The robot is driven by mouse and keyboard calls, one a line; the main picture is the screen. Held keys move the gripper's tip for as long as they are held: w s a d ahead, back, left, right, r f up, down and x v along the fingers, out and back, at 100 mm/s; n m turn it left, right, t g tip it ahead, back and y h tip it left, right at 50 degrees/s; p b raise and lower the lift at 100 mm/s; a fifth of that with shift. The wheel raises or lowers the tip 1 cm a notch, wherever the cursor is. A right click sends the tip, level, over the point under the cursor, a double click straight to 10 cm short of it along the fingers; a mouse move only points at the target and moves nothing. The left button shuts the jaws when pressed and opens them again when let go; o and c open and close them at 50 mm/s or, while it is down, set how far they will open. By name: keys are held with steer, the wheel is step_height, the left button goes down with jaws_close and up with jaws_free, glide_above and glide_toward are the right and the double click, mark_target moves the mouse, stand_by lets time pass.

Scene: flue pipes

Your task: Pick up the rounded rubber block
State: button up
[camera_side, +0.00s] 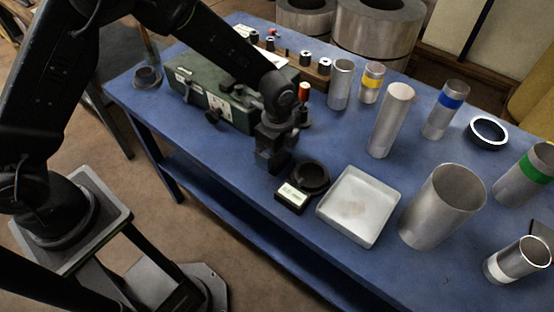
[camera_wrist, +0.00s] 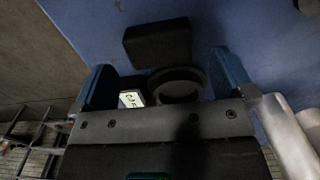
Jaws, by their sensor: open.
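The rounded rubber block (camera_wrist: 158,42) is a black block with softened edges. It lies on the blue table at the top middle of the wrist view. My gripper (camera_wrist: 166,78) is open, with its two blue fingers wide apart and nothing held between them. The block shows beyond the fingertips, roughly between their lines. In the side view my gripper (camera_side: 274,145) points down over the table, left of a black ring. Dark shapes merge at its tip there, so I cannot tell block from fingers.
The black ring (camera_side: 311,177) and a small labelled black box (camera_side: 291,197) sit close to my gripper, with a white tray (camera_side: 358,206) to their right. A green case (camera_side: 214,95) stands to the left. Several metal pipes (camera_side: 390,120) stand farther right.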

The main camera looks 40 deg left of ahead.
mark_target(277, 157)
steer(key=shift+a+f, duration=0.1)
steer(key=shift+f, duration=1.85)
steer(key=shift+c, duration=0.5)
steer(key=c, duration=0.9)
step_height(277, 157, up, 10)
steer(key=shift+r, duration=0.1)
